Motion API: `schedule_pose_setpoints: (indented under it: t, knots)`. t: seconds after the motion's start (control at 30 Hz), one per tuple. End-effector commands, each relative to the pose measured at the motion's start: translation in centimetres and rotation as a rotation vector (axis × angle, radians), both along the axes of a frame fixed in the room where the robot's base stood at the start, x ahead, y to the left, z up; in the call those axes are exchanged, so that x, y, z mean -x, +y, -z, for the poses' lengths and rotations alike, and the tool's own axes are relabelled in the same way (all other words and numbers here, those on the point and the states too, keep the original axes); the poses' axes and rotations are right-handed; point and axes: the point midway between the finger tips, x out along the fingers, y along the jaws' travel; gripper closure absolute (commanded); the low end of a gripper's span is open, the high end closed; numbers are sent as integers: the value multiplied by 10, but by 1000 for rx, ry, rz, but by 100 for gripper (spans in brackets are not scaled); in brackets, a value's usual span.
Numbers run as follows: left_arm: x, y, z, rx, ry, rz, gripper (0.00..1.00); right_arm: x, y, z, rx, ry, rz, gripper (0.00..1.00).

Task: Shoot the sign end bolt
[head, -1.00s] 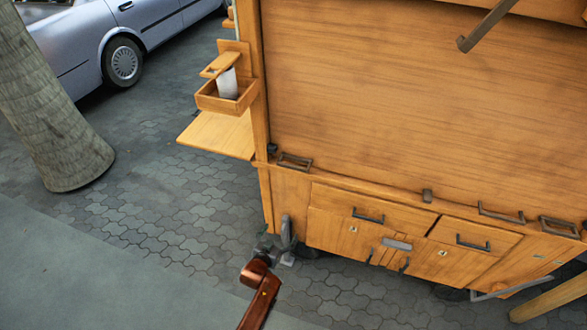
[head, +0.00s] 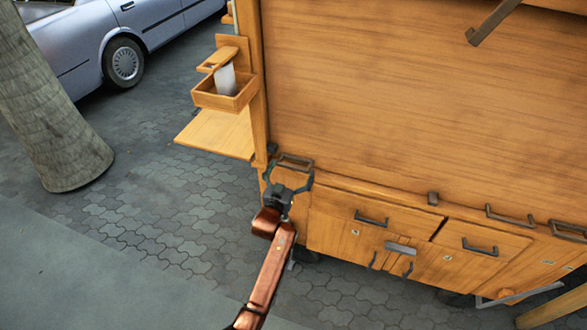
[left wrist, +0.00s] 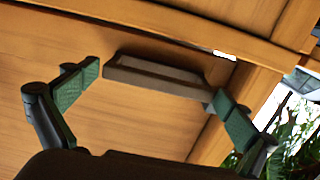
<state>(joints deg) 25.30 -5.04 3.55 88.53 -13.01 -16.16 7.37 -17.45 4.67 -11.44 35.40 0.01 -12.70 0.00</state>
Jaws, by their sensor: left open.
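A dark metal bar handle (head: 296,158), which looks like the end bolt, sits at the left end of the ledge under the cart's large wooden panel (head: 410,95). My left gripper (head: 290,174) is open at this handle, with its fingers on either side. In the left wrist view the handle (left wrist: 160,78) lies between the two green-padded fingertips (left wrist: 155,95). The right fingertip overlaps the handle's end in the picture; I cannot tell whether it touches. The left fingertip shows a small gap. My right gripper is not in view.
Drawers with dark handles (head: 371,219) lie below the ledge. A small catch (head: 432,199) and another bar handle (head: 511,217) are further right. A side box (head: 226,100) and wooden shelf (head: 215,134) stick out left. Open paving (head: 130,215) lies left of the cart.

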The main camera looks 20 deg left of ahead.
Motion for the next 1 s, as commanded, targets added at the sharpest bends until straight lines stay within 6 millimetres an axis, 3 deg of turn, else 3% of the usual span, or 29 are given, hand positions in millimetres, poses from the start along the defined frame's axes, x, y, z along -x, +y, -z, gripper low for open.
schedule_pose_setpoints:
  t: [0.33,1.0]
  knots:
    - [-5,0,-1,0,-1,0,0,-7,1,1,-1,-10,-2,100]
    - [-5,-1,0,0,0,1,46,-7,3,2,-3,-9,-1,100]
